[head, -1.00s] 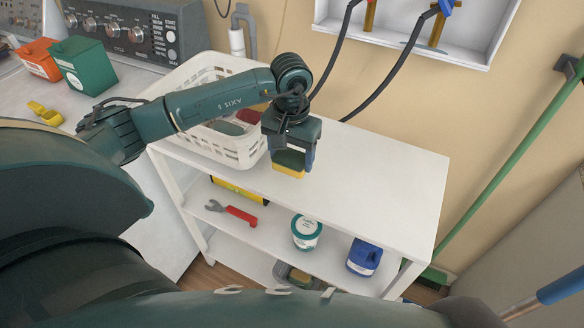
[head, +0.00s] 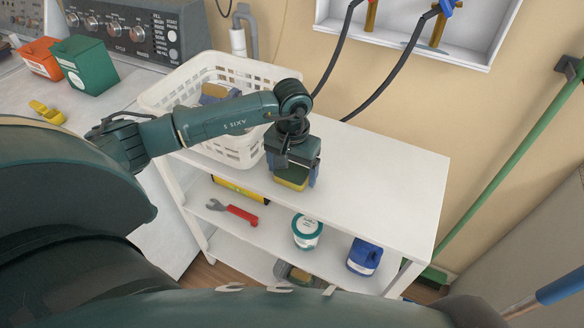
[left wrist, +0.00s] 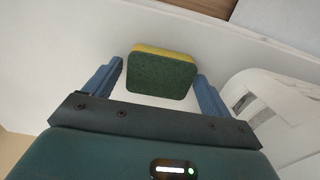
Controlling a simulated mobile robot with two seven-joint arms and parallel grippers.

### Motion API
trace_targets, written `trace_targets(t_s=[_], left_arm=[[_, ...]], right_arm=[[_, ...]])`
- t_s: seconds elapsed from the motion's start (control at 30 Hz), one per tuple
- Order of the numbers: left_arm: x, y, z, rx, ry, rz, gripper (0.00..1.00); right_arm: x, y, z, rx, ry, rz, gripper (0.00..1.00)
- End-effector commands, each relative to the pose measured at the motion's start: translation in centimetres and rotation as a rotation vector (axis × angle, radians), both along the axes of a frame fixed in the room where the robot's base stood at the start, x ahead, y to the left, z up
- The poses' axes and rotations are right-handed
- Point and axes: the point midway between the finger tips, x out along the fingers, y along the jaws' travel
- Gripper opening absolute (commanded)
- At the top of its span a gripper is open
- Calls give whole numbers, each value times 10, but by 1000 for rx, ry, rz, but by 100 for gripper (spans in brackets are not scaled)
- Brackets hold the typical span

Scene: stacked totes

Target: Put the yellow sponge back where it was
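The yellow sponge (head: 291,180), yellow with a dark green face, is at the top of the white shelf unit, just right of the basket. In the left wrist view the sponge (left wrist: 162,76) shows its green face between the two blue fingers. My left gripper (head: 293,174) points down over it, one finger on each side. In the left wrist view my left gripper (left wrist: 160,80) has a narrow gap between its left finger and the sponge; the right finger is very close or touching. The sponge's underside is hidden. My right gripper is out of view.
A white basket (head: 230,146) with items stands left of the sponge. The shelf top (head: 385,180) is clear to the right. Lower shelves hold a red wrench (head: 238,214), a white tub (head: 307,232) and a blue container (head: 364,257). A green box (head: 88,66) stands on the left.

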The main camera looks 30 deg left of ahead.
Motion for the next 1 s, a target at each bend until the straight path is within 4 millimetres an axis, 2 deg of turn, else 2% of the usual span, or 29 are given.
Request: trace_targets(t_s=[0.37, 0.43, 0.67, 0.8, 1.0], left_arm=[[0, 0, 5, 0, 0, 0, 88], [1, 0, 10, -1, -4, 0, 88], [2, 0, 57, 1, -8, -1, 88], [1, 0, 87, 0, -6, 0, 88], [1, 0, 115, 0, -2, 0, 88]], right_arm=[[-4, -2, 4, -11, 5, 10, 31], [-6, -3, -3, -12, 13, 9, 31], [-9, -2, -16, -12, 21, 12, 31], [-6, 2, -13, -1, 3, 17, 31], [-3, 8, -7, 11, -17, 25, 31]])
